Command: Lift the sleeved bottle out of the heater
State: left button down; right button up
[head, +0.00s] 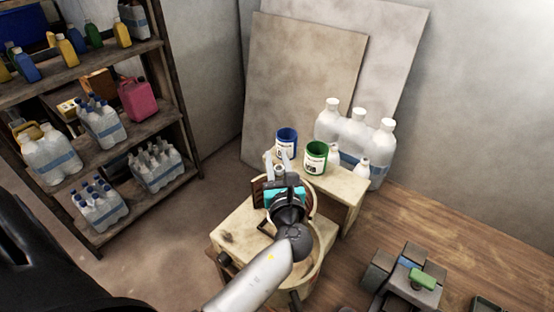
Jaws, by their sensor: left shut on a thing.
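My left gripper (279,166) reaches in over the wooden stand in the middle, its two pale fingers pointing away. It is shut on the bottle (279,173), of which a small pale top shows between the fingers. My gripper's body and wrist hide most of the bottle. A brown sleeve-like piece (260,195) shows beside the gripper. Below is a round, tan-rimmed vessel (319,250), seemingly the heater, partly covered by my arm. I cannot tell whether the bottle is still inside it. My right gripper is not in view.
A low wooden bench (346,190) behind holds a blue can (287,143) and a green can (315,158). Large white-capped bottles (354,135) stand by the wall. A shelf (145,135) with bottles is at left. A grey vise-like device (405,278) lies lower right.

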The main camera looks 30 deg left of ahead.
pick_arm(q)
notch_tip(320, 180, up, 10)
jog(key=p, duration=0.3)
jog(key=shift+r+p, duration=0.2)
jog(key=shift+p, duration=0.15)
dwell(0.8)
jog(key=s+a+v, duration=0.1)
jog(key=v, duration=1.2)
jog(key=shift+a, duration=0.3)
dwell(0.6)
